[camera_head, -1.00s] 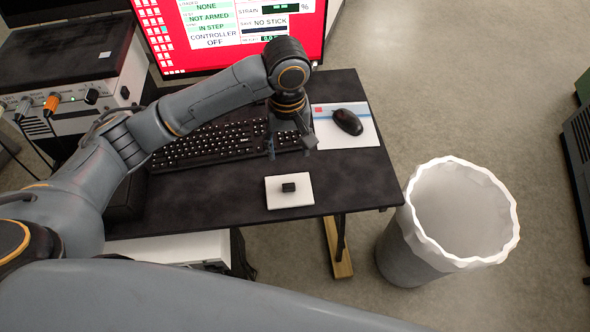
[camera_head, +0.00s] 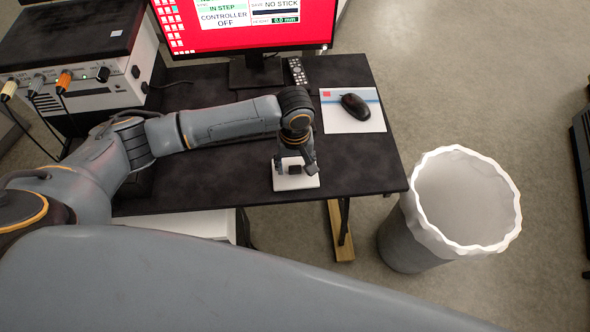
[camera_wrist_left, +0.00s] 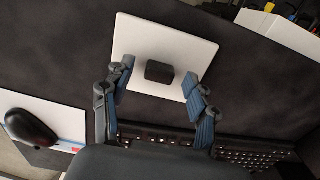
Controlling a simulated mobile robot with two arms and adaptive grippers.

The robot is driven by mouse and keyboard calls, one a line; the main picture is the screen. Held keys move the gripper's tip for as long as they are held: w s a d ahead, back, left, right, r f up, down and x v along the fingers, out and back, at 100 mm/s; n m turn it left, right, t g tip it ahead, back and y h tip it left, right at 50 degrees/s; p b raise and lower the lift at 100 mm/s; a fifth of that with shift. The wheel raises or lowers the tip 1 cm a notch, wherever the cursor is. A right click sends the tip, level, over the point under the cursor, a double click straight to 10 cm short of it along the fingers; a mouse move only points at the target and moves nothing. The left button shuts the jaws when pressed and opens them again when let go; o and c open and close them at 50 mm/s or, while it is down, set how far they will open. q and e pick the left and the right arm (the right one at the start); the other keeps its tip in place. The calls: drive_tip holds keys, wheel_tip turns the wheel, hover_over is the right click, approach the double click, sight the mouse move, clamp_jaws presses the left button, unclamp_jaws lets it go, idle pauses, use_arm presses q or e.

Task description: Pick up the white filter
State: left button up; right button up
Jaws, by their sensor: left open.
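A flat white square (camera_head: 300,184), the only white piece that might be the filter, lies near the table's front edge. A small black block (camera_head: 295,170) sits on it. In the left wrist view the white square (camera_wrist_left: 192,46) shows with the black block (camera_wrist_left: 159,72) near its middle. My left gripper (camera_head: 295,166) is over the white square and partly hides it in the head view. In the left wrist view its two fingers (camera_wrist_left: 159,75) are open on either side of the block, with gaps to it. Whether the fingertips touch the square cannot be told. My right gripper is not in view.
A mouse (camera_head: 355,106) on a white pad (camera_head: 336,122) lies right of the gripper. A keyboard (camera_wrist_left: 245,158) shows in the wrist view. A monitor (camera_head: 225,38), remote (camera_head: 297,72) and instrument box (camera_head: 105,95) stand behind. A white bin (camera_head: 405,250) stands on the floor at right.

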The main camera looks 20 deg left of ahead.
use_arm(q)
drive_tip(key=c, duration=0.9)
drive_tip(key=shift+r, duration=0.1)
